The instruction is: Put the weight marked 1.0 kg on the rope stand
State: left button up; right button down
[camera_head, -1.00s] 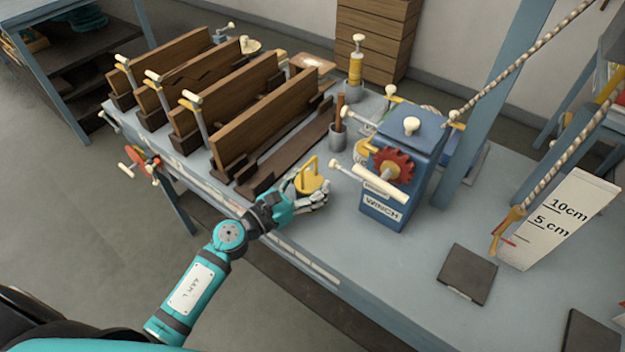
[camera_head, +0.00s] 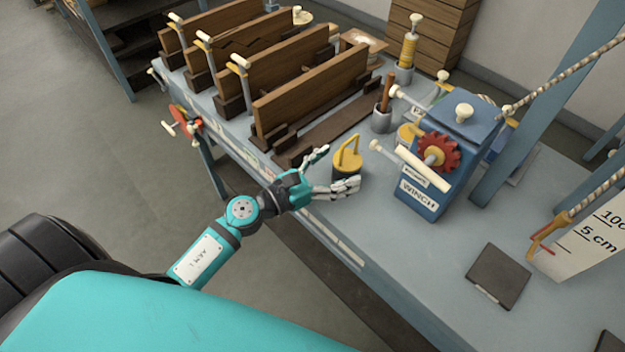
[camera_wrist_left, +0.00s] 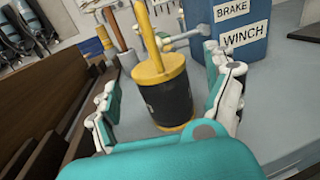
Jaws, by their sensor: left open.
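A weight (camera_head: 347,160) with a yellow top and handle and a dark body stands upright on the bench in front of the winch. Its marking cannot be read. In the left wrist view the weight (camera_wrist_left: 165,100) stands between the spread fingers. My left gripper (camera_head: 333,170) is open, its fingers on either side of the weight, not closed on it. A rope with a hook (camera_head: 543,235) hangs at the right, beside the height scale; I cannot tell which part is the rope stand. My right gripper is not in view.
The blue winch (camera_head: 445,165) stands just right of the weight. Wooden boards in racks (camera_head: 310,90) fill the bench's left side. A dark flat plate (camera_head: 498,276) lies at the front right. A scale card (camera_head: 590,250) stands behind it. The bench between is clear.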

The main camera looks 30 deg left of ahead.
pick_arm(q)
jog(key=b+v, duration=0.1)
jog(key=v, duration=0.2)
jog(key=b+v, duration=0.1)
jog(key=v, duration=0.3)
jog(key=shift+f, duration=0.2)
jog(key=shift+s+a+r+b, duration=0.25)
jog(key=shift+s+a+b, duration=0.1)
jog(key=shift+s, duration=0.15)
dwell(0.4)
